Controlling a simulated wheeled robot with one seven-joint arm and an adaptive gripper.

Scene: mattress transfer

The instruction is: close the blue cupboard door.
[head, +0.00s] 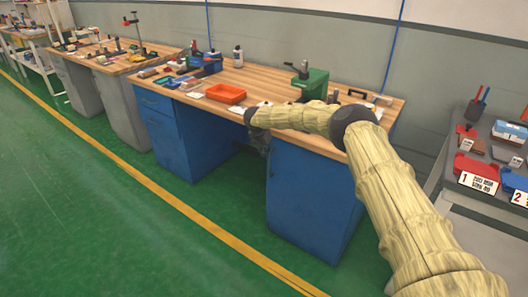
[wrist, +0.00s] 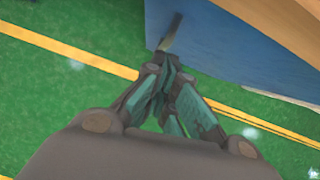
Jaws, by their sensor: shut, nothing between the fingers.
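The blue cupboard (head: 305,200) stands under the right end of the wood-topped workbench, partly behind my arm. Its broad blue front shows, but I cannot tell from the head view whether the door stands ajar. My gripper (head: 264,150) hangs at the bench's front edge, by the upper left corner of this cupboard, and is small and dark there. In the wrist view my gripper (wrist: 160,78) is shut and empty, fingers together. A blue panel (wrist: 225,60) lies just beyond the fingertips, with a slim dark piece on it that may be a handle. Contact is unclear.
The workbench top (head: 262,80) carries an orange tray (head: 226,93), a green machine (head: 311,82) and tools. Another blue cabinet (head: 168,135) stands at its left end. A grey shelf with red and blue bins is at right. The green floor in front is clear.

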